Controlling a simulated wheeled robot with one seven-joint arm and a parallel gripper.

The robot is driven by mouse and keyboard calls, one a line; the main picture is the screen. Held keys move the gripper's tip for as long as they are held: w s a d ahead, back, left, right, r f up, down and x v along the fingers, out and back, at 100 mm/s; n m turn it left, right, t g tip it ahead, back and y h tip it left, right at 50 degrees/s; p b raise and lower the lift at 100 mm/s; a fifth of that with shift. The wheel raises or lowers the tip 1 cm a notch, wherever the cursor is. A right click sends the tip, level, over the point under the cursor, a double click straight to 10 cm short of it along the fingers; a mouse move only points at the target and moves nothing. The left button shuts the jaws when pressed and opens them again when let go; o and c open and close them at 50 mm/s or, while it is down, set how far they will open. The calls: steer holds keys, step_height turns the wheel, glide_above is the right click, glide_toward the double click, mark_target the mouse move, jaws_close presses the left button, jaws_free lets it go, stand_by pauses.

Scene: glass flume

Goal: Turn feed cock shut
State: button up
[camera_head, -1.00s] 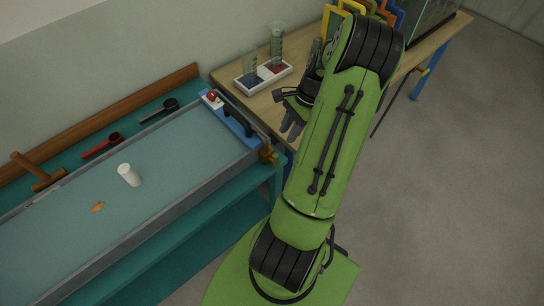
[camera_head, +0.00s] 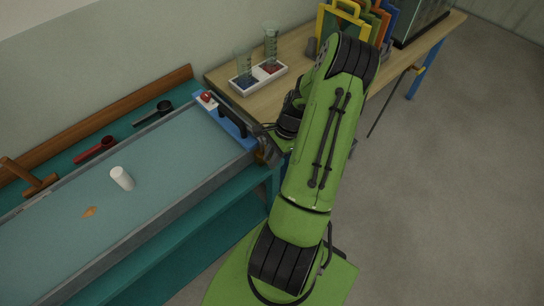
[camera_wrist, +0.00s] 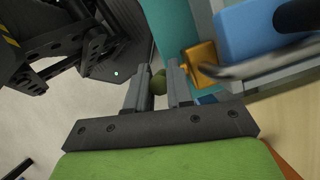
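The flume (camera_head: 150,213) stands at the left in the head view, with a blue end piece (camera_head: 228,124) at its right end. In the wrist view a brass-coloured fitting (camera_wrist: 199,62) sits beside the blue piece. A small olive rounded knob (camera_wrist: 158,82), apparently part of the feed cock, shows between my fingers. My gripper (camera_wrist: 158,88) has its fingers apart, one on each side of the knob; I cannot tell whether they touch it. In the head view my gripper (camera_head: 271,151) is at the flume's right end corner and hides the cock.
A white cylinder (camera_head: 121,178) and a small orange piece (camera_head: 89,212) are in the flume. A red-handled tool (camera_head: 96,149), a black scoop (camera_head: 153,113) and a wooden mallet (camera_head: 28,176) lie behind it.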

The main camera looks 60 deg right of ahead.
mark_target(261, 174)
jaws_close()
steer(key=shift+a, duration=0.15)
steer(key=a+f+g+h+b, duration=0.1)
steer(key=h+b, duration=0.3)
steer(key=b, duration=0.2)
steer(key=a+f+h+b, duration=0.1)
steer(key=h+b, duration=0.3)
steer(key=b, duration=0.2)
steer(key=w+a+f+g+h+b, duration=0.1)
steer(key=a+h+b, duration=0.1)
steer(key=b, duration=0.5)
steer(key=shift+w+f+n+g+h, duration=0.1)
steer(key=shift+f+n+g+h, duration=0.25)
steer(key=shift+h, duration=0.55)
steer(key=shift+a+f+g+h+b, duration=0.1)
steer(key=shift+f+g+h+b, duration=0.1)
steer(key=shift+h+b, duration=0.7)
steer(key=shift+a+f+g+h+b, duration=0.1)
steer(key=shift+f+g+h+b, duration=0.1)
steer(key=shift+h+b, duration=0.65)
steer(key=o, duration=0.5)
jaws_free()
